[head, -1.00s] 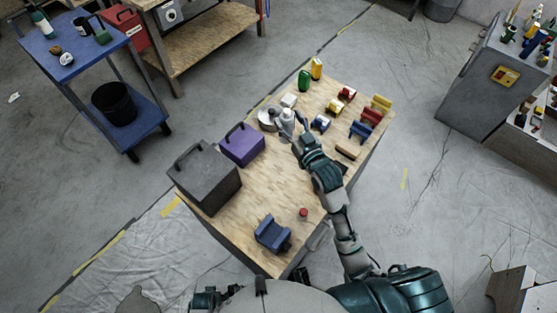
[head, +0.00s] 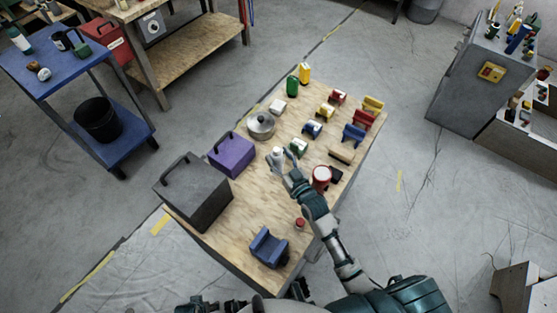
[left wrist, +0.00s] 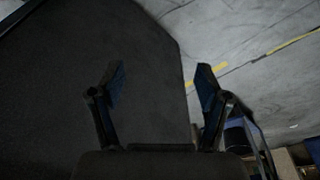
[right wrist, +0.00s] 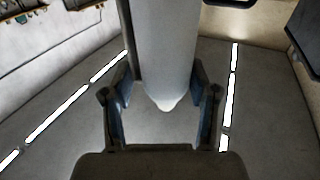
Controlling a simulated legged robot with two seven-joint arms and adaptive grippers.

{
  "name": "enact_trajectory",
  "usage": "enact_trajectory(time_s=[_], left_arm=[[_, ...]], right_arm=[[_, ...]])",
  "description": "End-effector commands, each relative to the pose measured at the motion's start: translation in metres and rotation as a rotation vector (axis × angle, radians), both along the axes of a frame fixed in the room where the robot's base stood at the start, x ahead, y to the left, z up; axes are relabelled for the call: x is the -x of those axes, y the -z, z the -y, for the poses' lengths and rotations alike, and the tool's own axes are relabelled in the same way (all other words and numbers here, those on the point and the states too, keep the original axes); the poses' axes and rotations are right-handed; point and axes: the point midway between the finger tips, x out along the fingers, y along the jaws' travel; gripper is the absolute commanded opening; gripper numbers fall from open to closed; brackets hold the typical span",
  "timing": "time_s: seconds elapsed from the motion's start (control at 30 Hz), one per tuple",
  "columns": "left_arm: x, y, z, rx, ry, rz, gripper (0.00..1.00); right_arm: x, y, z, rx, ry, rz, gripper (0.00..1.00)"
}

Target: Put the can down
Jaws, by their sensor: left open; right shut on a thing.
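The can is a pale grey-white cylinder (right wrist: 165,45), seen between the fingers of my right gripper (right wrist: 163,88) in the right wrist view. In the head view its white top (head: 277,152) shows at the tip of my right gripper (head: 286,160), over the middle of the wooden table (head: 222,235). I cannot tell whether its base touches the table. The right gripper is shut on it. My left gripper (left wrist: 161,85) is open and empty, with a dark grey surface behind it.
A metal pot (head: 261,126) stands just behind the can. A purple box (head: 232,154) and a dark grey toolbox (head: 193,192) are to its left. A red-and-white mug (head: 321,178) is to the right, near my arm. Bare wood lies in front of the can.

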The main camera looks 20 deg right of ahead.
Motion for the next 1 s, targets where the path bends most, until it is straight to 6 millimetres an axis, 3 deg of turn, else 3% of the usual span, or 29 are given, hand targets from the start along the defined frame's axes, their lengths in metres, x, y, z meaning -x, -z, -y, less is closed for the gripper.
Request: enact_trajectory(time_s=[0.1,0.9,0.93,1.0], left_arm=[[0.001,-0.010,-0.001,0.001,-0.001,0.002,0.76],[0.001,-0.025,-0.001,0.001,-0.003,0.007,0.76],[0.001,-0.024,-0.001,0.001,-0.003,0.007,0.76],[0.001,-0.024,-0.001,0.001,-0.003,0.006,0.76]], right_arm=[[0.000,0.017,0.000,0.000,0.000,0.000,0.46],[0.000,0.030,0.000,0.001,0.000,0.001,0.46],[0.000,0.031,0.000,0.000,0.000,-0.002,0.66],[0.000,0.031,0.000,0.000,0.000,-0.002,0.69]])
